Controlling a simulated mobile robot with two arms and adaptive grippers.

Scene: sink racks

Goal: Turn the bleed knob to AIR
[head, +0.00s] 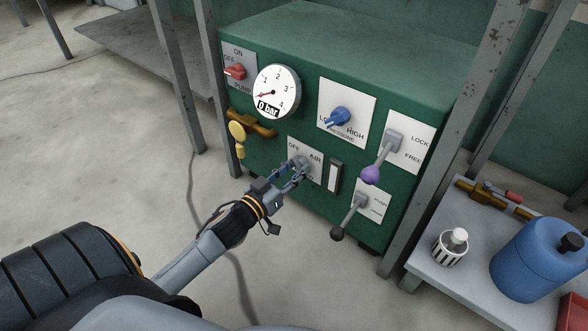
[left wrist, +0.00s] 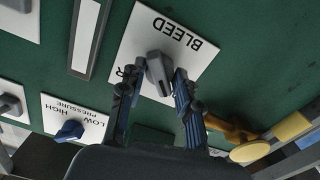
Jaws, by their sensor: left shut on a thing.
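The grey bleed knob (head: 303,161) sits on a white plate (head: 315,172) low on the front of the green box. The plate reads OFF at its left and AIR at its right in the head view. My left gripper (head: 298,172) reaches it from the lower left. In the left wrist view, the knob (left wrist: 157,70) lies between the two fingers, and my left gripper (left wrist: 155,78) is shut on it. The word BLEED shows upside down there, and a finger covers most of AIR. I cannot tell exactly which mark the knob points to. My right gripper is not in view.
A gauge (head: 275,92) reads 0 bar. A blue pressure knob (head: 340,117), a purple-tipped lever (head: 371,174) and a black-tipped lever (head: 338,233) are right of the gripper. A yellow-handled valve (head: 238,132) sits at left. Rack posts (head: 185,80) flank the box.

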